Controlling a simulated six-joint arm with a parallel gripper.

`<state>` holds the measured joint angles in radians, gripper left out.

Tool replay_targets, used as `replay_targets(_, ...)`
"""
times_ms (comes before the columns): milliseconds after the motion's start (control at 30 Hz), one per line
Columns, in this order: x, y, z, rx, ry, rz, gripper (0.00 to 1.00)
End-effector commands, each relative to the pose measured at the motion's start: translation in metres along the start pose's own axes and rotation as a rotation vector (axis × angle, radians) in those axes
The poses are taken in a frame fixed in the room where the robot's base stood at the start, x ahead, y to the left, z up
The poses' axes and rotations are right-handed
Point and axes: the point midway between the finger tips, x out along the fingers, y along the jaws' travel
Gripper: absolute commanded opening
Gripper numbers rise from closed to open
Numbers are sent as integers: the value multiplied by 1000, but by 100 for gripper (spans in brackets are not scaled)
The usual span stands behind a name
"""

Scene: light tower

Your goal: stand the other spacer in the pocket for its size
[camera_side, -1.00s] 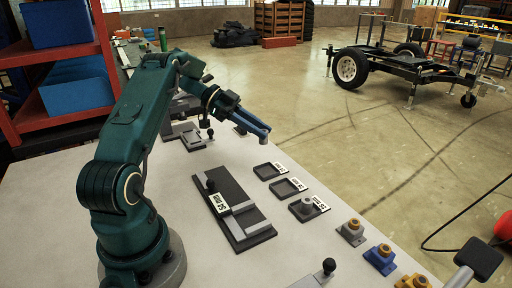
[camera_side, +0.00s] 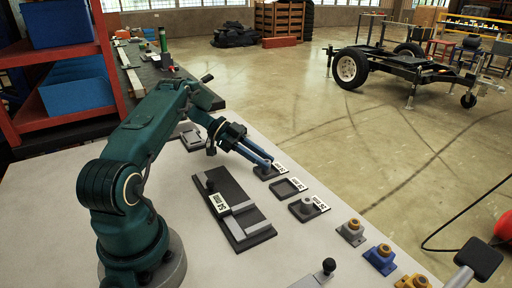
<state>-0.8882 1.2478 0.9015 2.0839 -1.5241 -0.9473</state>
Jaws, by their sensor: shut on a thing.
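My gripper (camera_side: 268,162) is shut on a small grey spacer, and its blue fingertips are low over the farthest of three dark square pockets. The spacer is mostly hidden by the fingers at this angle, and I cannot tell whether it touches the floor of the far pocket (camera_side: 261,174). The middle pocket (camera_side: 288,187) is empty. The near pocket (camera_side: 298,214) holds another grey spacer (camera_side: 307,204), standing upright. Each pocket has a white size label beside it, too small to read surely.
A dark gauge plate (camera_side: 238,219) with a grey slide, a black knob and a white label lies left of the pockets. Grey, blue and yellow blocks (camera_side: 381,257) line the table's right edge. A black-knobbed part (camera_side: 328,268) is at the front.

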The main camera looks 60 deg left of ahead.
Motion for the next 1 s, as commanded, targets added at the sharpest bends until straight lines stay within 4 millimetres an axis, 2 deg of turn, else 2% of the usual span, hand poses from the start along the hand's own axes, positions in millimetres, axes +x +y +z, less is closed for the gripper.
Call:
replay_targets(67, 1, 0, 2, 0, 1, 0, 0)
replay_targets(100, 1, 0, 2, 0, 0, 0, 36)
replay_targets(167, 1, 0, 2, 0, 0, 0, 59)
replay_targets(567, -2, 0, -1, 1, 0, -1, 59)
replay_targets(867, -52, -1, 0, 2, -1, -5, 59)
replay_targets(1000, -66, -1, 0, 1, 1, -3, 59)
